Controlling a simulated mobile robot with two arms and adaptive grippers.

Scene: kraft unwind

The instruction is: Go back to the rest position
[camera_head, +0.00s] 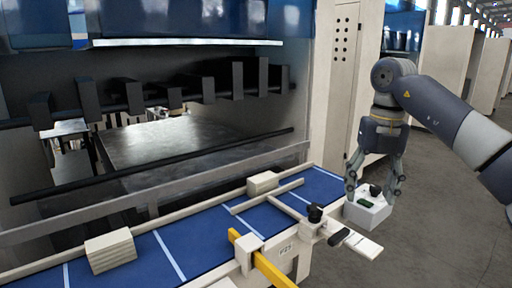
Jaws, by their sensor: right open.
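My right gripper (372,187) comes in from the right in the head view. It points down with its fingers spread over a small white box (367,212) that carries a dark knob and a green part on top. The fingertips are close to the box's top; I cannot tell whether they touch it. The gripper is open and holds nothing that I can see. My left gripper is not in the picture.
A blue conveyor (200,238) with white lines runs across the front, bearing a cream stack (110,251) and a cream block (262,183). A yellow bar (262,262) crosses its near edge. A large machine (180,140) stands behind. Grey floor (430,220) is clear at right.

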